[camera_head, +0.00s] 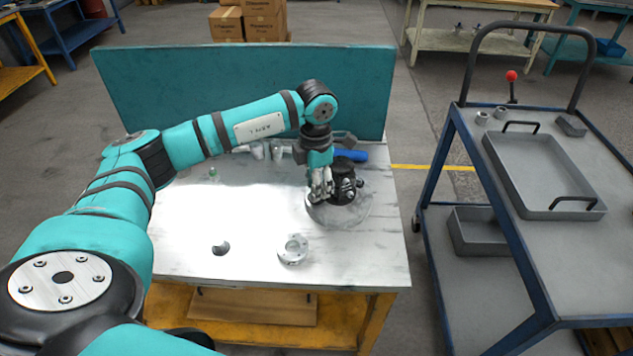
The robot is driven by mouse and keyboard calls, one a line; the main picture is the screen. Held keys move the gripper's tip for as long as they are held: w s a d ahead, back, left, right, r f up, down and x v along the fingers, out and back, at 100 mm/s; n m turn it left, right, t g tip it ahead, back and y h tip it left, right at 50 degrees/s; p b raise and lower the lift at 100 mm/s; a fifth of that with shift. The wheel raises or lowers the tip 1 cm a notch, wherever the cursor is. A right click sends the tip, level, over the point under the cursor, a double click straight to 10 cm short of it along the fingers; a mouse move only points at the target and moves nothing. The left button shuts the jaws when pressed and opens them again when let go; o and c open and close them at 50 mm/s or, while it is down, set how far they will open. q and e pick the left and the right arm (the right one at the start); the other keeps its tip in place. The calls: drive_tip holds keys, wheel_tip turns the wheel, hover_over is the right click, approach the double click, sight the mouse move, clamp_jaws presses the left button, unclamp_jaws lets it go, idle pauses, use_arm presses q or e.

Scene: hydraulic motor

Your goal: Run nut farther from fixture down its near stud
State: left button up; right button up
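My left arm reaches from the left across the workbench, and its gripper (321,198) points down at the left side of a dark motor-like assembly (346,186). This assembly stands on a round grey base (350,214) on the right part of the bench. The gripper's fingers are close together and overlap the assembly in the picture. I cannot tell whether they hold a nut. The nuts and studs are too small or hidden behind the gripper to make out. My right gripper is not in view.
A pale metal flange (293,249) and a small dark part (220,248) lie near the bench's front. A blue-handled tool (350,155) and small cylinders (257,150) lie along the teal back panel (240,85). A cart with a grey tray (520,165) stands to the right.

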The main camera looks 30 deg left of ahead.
use_arm(q)
drive_tip(key=n+p, duration=0.1)
drive_tip(key=n, duration=0.4)
drive_tip(key=shift+n, duration=0.3)
drive_tip(key=shift+d, duration=0.1)
clamp_jaws()
drive_tip(key=m+b, duration=0.1)
drive_tip(key=m, duration=0.2)
drive_tip(key=shift+f+m+b, duration=0.15)
drive_tip(key=shift+m+b, duration=0.15)
drive_tip(key=shift+b, duration=0.05)
drive_tip(key=shift+m, duration=1.2)
